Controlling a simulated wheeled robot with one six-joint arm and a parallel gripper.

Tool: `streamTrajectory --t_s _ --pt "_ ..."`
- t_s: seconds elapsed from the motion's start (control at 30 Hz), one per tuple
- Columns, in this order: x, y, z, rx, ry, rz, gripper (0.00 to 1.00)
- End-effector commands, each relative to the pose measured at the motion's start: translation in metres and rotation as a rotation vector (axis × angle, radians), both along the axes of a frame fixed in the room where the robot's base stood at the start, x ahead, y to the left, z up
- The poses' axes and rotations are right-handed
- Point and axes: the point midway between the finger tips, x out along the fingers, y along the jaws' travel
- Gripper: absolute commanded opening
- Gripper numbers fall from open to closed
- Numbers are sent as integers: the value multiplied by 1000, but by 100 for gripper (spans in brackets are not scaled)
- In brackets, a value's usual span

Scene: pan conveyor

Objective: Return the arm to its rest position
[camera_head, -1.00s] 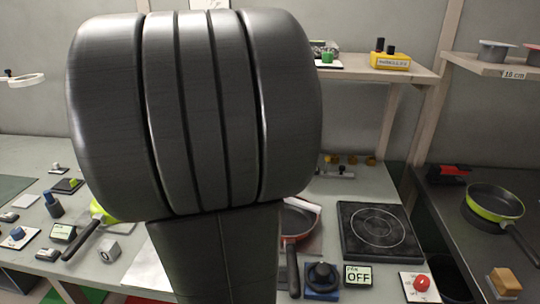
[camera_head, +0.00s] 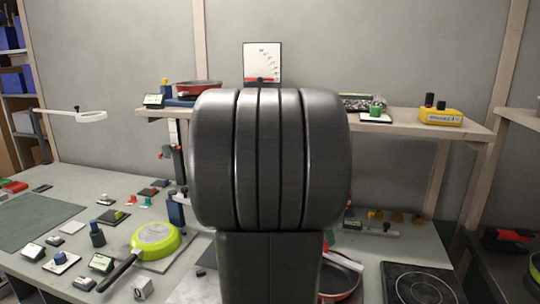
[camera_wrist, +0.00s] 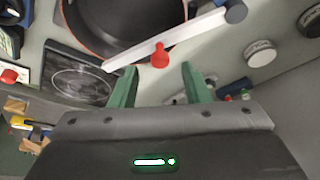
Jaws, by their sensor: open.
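My gripper (camera_wrist: 157,85) shows in the wrist view with its two green fingers apart and nothing between them. A red knob and a white bar (camera_wrist: 170,38) lie beyond the fingertips, and a dark pan with a reddish rim (camera_wrist: 82,45) is behind the bar. In the head view my own dark arm link fills the middle and hides part of the bench; my gripper is not visible there.
The bench (camera_head: 40,180) holds a green pan (camera_head: 155,238), a red pan (camera_head: 342,268) partly hidden by my arm, and a hotplate (camera_head: 425,285). A shelf (camera_head: 470,128) behind carries a yellow box (camera_head: 440,117) and another red pan (camera_head: 197,88).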

Motion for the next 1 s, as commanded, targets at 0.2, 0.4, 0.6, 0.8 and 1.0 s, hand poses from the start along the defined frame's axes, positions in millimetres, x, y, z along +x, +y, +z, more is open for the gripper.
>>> streamTrajectory --t_s 0.2,0.4,0.6,0.8,1.0 --pt "5 -9 -24 -1 2 -1 43" --pt "6 -11 -28 -1 0 3 43" --pt "6 -11 -28 0 1 4 43" --pt "5 -8 -22 0 -1 3 43" --pt "0 2 8 0 -5 2 43"
